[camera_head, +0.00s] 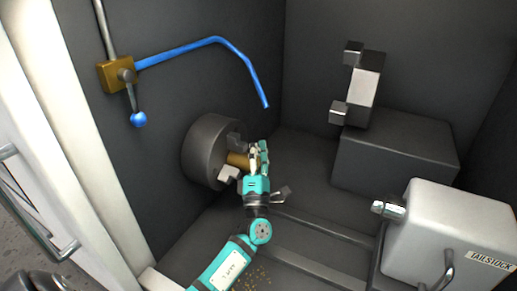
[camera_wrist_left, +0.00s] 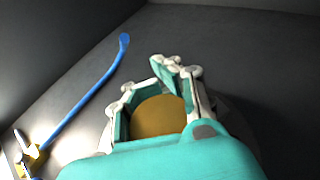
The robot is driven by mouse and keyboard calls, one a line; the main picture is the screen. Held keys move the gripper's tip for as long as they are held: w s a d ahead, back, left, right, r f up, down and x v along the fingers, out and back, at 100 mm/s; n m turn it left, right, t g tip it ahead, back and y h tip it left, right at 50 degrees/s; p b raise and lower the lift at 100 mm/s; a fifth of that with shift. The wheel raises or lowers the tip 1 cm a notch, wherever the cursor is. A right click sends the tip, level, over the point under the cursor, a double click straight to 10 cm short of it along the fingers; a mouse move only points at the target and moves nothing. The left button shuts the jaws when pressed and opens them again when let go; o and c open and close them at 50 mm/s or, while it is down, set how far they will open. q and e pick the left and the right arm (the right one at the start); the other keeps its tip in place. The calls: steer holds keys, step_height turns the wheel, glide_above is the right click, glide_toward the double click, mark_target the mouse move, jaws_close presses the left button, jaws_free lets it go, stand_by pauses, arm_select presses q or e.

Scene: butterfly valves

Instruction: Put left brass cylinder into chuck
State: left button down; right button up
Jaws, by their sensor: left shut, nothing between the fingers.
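A brass cylinder (camera_head: 238,160) sticks out between the chuck jaws toward my gripper. How deep it sits is hidden. My left gripper (camera_head: 259,150), teal with pale fingers, is right at the cylinder's outer end. Its fingers are shut with nothing held. In the left wrist view the brass round end (camera_wrist_left: 158,117) shows just beyond the fingers (camera_wrist_left: 158,92); I cannot tell whether they touch it. My right gripper is not in view.
A blue bent hose (camera_head: 205,42) with a brass valve block (camera_head: 117,74) hangs above the chuck. A grey tailstock (camera_head: 455,235) stands at the lower right. A tool holder (camera_head: 362,88) sits on a dark block (camera_head: 400,150). Rails run along the floor.

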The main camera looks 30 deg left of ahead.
arm_select(q)
steer(key=shift+a+f, duration=0.1)
steer(key=shift+a, duration=0.1)
stand_by(0.6)
steer(key=c, duration=1)
jaws_free()
steer(key=shift+s, duration=0.15)
steer(key=shift+f, duration=0.3)
steer(key=shift+c, duration=0.4)
